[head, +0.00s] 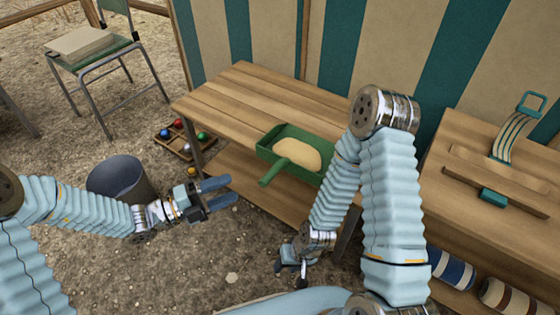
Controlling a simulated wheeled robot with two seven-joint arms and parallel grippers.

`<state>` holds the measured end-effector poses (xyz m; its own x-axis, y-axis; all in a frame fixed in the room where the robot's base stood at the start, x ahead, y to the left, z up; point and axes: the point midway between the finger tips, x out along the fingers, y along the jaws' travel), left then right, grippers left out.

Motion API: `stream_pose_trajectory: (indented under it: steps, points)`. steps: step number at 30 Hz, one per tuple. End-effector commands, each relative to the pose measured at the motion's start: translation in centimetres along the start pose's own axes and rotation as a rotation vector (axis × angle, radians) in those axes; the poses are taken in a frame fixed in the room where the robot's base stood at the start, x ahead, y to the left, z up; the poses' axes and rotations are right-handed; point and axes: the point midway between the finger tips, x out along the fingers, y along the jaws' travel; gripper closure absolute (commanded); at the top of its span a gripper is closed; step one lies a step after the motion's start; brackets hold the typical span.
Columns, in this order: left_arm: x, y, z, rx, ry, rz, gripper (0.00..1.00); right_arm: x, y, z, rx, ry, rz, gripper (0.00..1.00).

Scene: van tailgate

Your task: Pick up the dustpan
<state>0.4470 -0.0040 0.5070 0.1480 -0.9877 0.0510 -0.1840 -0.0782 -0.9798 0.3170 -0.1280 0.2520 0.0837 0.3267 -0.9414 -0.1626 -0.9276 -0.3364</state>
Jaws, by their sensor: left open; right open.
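The green dustpan (263,152) lies on the wooden bench near its front edge. A pale, sand-coloured heap (298,154) lies in its pan. Its handle (275,172) points toward me and out past the bench's front edge. My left gripper (226,190) is open and empty, to the left of the handle and apart from it, its fingers pointing right. My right gripper (291,273) is open and empty, low in front of the bench and below the handle in the picture. My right arm hides the right end of the dustpan.
The wooden bench (235,95) has clear room left of the dustpan. A dark bucket (118,178) stands beside my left forearm. A second wooden bench (450,215) with a strap buckle (532,103) is at right.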

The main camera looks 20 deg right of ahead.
Motion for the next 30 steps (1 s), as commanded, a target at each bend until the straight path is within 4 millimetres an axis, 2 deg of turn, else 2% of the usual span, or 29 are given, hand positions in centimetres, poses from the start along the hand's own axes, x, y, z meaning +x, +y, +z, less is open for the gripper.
stream_pose_trajectory:
  steps: [10,17,24,30]
  points:
    - [6.8,0.0,0.0,-0.004,0.003,-0.004,0.47,0.5,0.4,-0.1,0.003,0.003,0.003,0.57]
    - [8.8,0.1,0.1,-0.002,0.003,-0.002,0.47,0.7,0.5,-0.1,0.003,0.004,0.003,0.57]
    - [12.6,0.2,0.4,-0.001,0.003,-0.001,0.47,1.1,0.6,-0.1,0.003,0.003,0.002,0.57]
    - [13.4,0.1,0.5,-0.003,0.001,-0.001,0.47,1.1,0.6,-0.1,0.003,0.002,0.002,0.57]
